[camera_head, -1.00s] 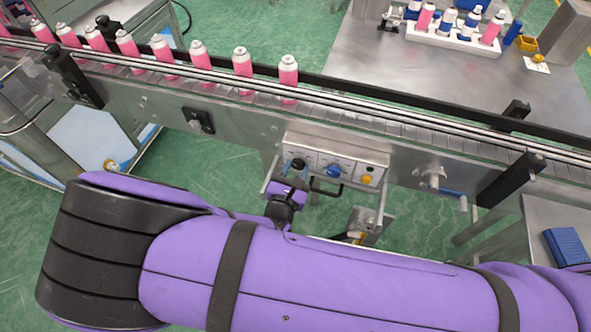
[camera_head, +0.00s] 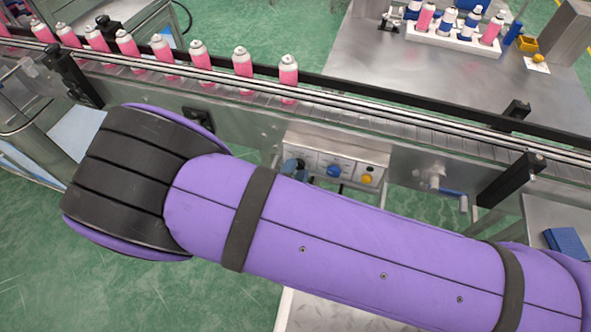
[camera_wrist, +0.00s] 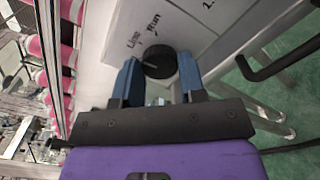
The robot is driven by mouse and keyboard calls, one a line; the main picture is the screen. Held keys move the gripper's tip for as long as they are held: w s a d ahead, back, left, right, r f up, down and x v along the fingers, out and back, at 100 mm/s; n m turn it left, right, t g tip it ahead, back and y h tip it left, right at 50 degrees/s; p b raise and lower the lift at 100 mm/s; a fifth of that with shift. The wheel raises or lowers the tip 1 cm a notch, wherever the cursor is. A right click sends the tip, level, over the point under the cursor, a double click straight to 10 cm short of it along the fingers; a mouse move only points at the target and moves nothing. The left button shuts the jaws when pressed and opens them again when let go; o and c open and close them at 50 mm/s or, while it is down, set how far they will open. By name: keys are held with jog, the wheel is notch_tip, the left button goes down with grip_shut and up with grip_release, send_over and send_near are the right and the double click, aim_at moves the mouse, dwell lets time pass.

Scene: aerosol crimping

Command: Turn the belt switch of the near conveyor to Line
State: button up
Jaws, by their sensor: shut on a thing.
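The belt switch is a round black knob (camera_wrist: 160,64) on a pale panel in the wrist view. The words Line and Run are printed beside it, with Line further left. A light mark shows on the knob, but I cannot tell surely which word it points at. My gripper (camera_wrist: 160,78) has its two blue fingers on either side of the knob, shut on it. In the head view, the control panel (camera_head: 347,156) hangs on the near conveyor (camera_head: 240,124). Only a little of my gripper (camera_head: 293,167) shows there; my arm hides the rest.
A blue knob (camera_head: 333,170) and a yellow button (camera_head: 366,179) are on the same panel. A black handle (camera_wrist: 270,66) juts out close by in the wrist view. Pink cans (camera_head: 242,68) stand on the conveyor.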

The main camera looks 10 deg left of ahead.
jog(key=shift+m, duration=0.3)
jog(key=shift+s, duration=0.1)
jog(key=o, duration=0.9)
